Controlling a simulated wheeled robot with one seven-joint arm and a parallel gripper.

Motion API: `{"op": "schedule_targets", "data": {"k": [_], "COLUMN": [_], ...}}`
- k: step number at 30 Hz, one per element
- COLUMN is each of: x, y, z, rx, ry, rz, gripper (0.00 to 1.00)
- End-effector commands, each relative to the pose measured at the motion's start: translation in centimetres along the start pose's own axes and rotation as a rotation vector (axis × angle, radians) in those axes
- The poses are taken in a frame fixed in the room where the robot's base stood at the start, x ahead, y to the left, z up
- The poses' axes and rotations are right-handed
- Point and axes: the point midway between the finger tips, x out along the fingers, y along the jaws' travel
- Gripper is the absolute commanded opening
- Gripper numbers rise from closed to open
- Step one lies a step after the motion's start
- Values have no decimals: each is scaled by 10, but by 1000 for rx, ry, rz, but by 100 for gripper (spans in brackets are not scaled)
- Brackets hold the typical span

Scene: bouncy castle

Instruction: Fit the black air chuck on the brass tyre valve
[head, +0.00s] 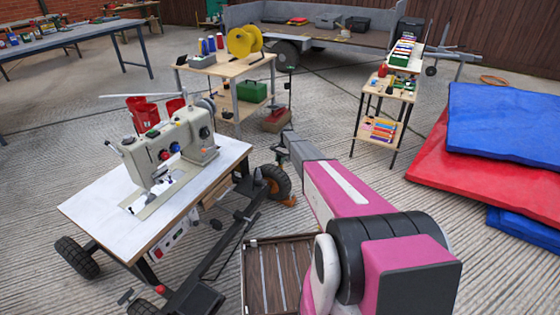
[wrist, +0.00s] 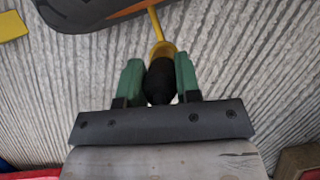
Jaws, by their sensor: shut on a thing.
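My gripper (wrist: 159,80) has green fingers and is shut on the black air chuck (wrist: 159,84) in the wrist view. The chuck is a rounded black body between the two fingers. A yellow piece (wrist: 162,48) widens at the chuck's far end and continues as a thin stem to a dark, orange-edged shape (wrist: 100,12) at the top. I cannot tell whether this yellow piece is the brass valve or part of the chuck, so whether they are joined is unclear. A black-tyred wheel (head: 276,181) stands just left of my arm.
A sewing machine (head: 172,150) stands on a wheeled white-topped table (head: 95,205) at left. A slatted wooden crate (head: 248,275) lies below my arm. Blue (head: 505,115) and red (head: 435,165) mats lie at right. A wooden shelf stand (head: 388,88) is behind. Ribbed concrete is open between.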

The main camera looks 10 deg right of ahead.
Motion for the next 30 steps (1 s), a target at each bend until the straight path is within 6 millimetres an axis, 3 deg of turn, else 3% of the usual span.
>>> {"op": "schedule_targets", "data": {"k": [26,27,29,30], "x": [8,8,8,8], "y": [0,0,0,0], "z": [-4,-4,-4,-4], "rx": [0,0,0,0], "ry": [0,0,0,0], "rz": [0,-1,0,0], "gripper": [5,44,61,61]}}
